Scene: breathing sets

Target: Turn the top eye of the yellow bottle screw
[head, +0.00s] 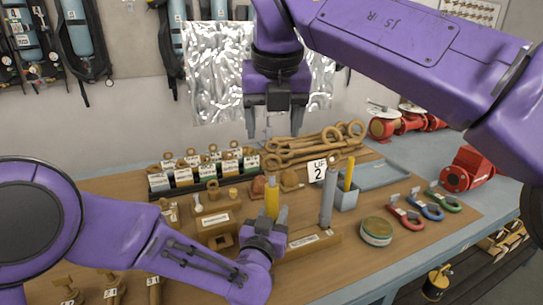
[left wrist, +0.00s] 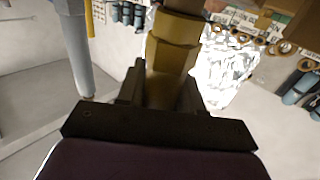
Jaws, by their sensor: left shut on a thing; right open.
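The yellow bottle screw (head: 272,200) stands upright on the workbench, and its yellow body shows just above my left gripper (head: 266,222). In the left wrist view the bottle screw (left wrist: 170,60) rises between the fingers of the left gripper (left wrist: 160,95), which is shut on it. A brownish part shows above the yellow body at the top edge of that view; the top eye cannot be made out clearly. My right gripper (head: 276,122) hangs open and empty, fingers down, well above the bench behind the bottle screw.
A grey cylinder (head: 327,198) stands just right of the bottle screw. A grey holder (head: 345,196) with a yellow item, a round tin (head: 376,231) and coloured shackles (head: 407,217) are further right.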

